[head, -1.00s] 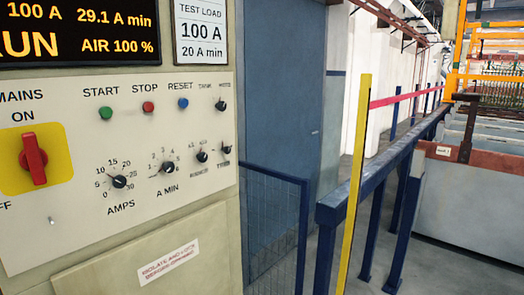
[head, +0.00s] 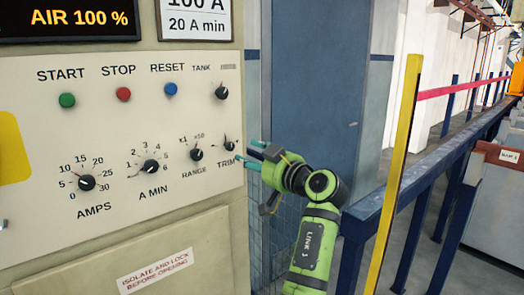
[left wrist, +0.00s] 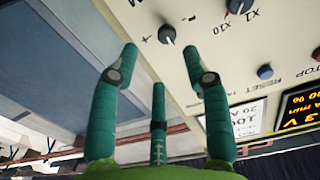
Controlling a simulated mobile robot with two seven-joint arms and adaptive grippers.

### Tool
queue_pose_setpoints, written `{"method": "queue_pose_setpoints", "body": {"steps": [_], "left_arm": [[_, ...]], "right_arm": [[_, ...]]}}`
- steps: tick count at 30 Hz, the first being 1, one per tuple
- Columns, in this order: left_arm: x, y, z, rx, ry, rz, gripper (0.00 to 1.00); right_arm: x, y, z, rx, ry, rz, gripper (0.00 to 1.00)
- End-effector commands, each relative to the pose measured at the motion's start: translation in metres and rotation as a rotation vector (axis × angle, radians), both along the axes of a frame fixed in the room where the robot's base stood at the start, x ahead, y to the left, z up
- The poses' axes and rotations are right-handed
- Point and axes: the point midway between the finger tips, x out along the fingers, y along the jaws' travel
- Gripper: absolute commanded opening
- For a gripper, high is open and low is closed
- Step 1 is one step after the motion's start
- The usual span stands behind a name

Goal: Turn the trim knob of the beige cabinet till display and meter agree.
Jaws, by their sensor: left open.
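The beige cabinet (head: 60,235) fills the left of the head view. Its small black trim knob (head: 229,145) is at the right edge of the panel, above the word TRIM. My left gripper (head: 246,151) is open just right of this knob, with its teal fingers towards the panel. In the left wrist view, upside down, the trim knob (left wrist: 167,35) with plus and minus marks shows between and beyond the open fingertips, apart from them. The display (head: 70,20) reads AIR 100 % and is cut off above; part of it shows in the left wrist view (left wrist: 300,108). I see no meter.
Close by are the range knob (head: 196,154), tank knob (head: 221,93) and a blue reset button (head: 170,89). A test load card (head: 196,22) hangs above. Right of my arm stand a yellow post (head: 396,170) and a blue rail (head: 440,175).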

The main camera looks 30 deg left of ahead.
Motion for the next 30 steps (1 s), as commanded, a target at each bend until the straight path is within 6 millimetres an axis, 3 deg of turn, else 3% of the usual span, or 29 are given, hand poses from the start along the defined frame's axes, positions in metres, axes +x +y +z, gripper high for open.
{"method": "queue_pose_setpoints", "body": {"steps": [12,24,25,28,30], "left_arm": [[0.021,0.054,0.004,0.002,0.003,0.004,0.48],[0.026,0.064,0.001,0.002,0.001,0.001,0.48],[0.026,0.063,0.001,0.002,0.001,0.001,0.44],[0.026,0.063,0.001,0.003,0.001,0.001,0.04],[0.026,0.063,0.000,0.002,0.001,0.001,0.00]], "right_arm": [[-0.008,0.001,0.035,0.002,0.012,0.000,0.00],[-0.005,0.000,0.038,0.000,0.008,0.001,0.00],[-0.005,0.000,0.038,0.000,0.008,0.001,0.00],[-0.005,-0.001,0.038,-0.002,0.008,0.002,0.00],[-0.005,-0.002,0.038,-0.002,0.007,0.002,0.00]]}}
